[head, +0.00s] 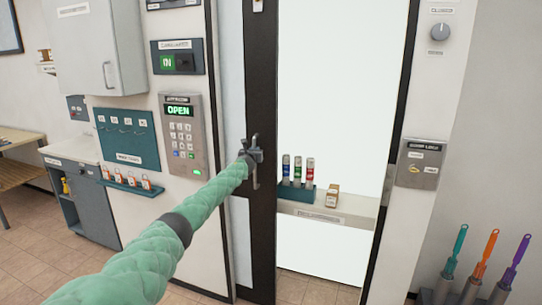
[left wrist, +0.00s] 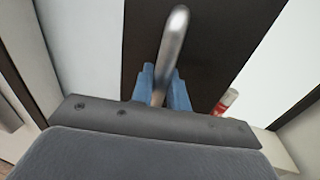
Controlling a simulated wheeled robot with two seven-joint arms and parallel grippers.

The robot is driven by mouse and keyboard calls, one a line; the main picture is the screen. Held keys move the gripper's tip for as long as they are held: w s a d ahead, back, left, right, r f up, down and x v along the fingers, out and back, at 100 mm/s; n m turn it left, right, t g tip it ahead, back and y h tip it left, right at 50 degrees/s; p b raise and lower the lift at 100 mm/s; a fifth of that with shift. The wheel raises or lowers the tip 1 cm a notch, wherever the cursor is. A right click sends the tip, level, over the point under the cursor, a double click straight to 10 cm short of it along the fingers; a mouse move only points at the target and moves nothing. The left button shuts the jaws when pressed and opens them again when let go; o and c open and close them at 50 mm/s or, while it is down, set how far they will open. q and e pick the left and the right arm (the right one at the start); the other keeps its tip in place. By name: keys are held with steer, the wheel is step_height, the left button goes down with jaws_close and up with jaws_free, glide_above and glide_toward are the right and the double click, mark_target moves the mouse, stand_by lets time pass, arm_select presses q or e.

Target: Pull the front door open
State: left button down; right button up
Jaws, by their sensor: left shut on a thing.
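The front door has a dark vertical stile (head: 261,90), with a bright white area to its right. A metal bar handle (head: 256,176) stands upright on the stile. My left gripper (head: 251,150) is at the handle and shut on it. In the left wrist view the silver handle (left wrist: 175,42) passes between the blue fingers of my left gripper (left wrist: 161,88), against the dark stile (left wrist: 215,45). The fingers and wrist hide part of the handle in the head view. I cannot tell whether the door is ajar. My right gripper is not in view.
A keypad (head: 181,135) reading OPEN is on the wall left of the door. A key board (head: 127,139) and a small rack (head: 133,186) hang further left. A ledge (head: 345,209) holds several small items. Colourful-handled tools (head: 483,262) stand at lower right.

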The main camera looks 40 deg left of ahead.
arm_select(q)
steer(key=s+a+b, duration=0.1)
steer(key=s+a, duration=0.1)
steer(key=a, duration=0.5)
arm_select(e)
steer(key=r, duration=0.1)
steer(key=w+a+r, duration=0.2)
arm_select(q)
steer(key=shift+d, duration=0.1)
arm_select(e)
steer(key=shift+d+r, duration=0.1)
arm_select(q)
steer(key=c, duration=1.4)
jaws_free()
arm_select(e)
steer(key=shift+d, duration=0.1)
arm_select(q)
steer(key=shift+s, duration=0.1)
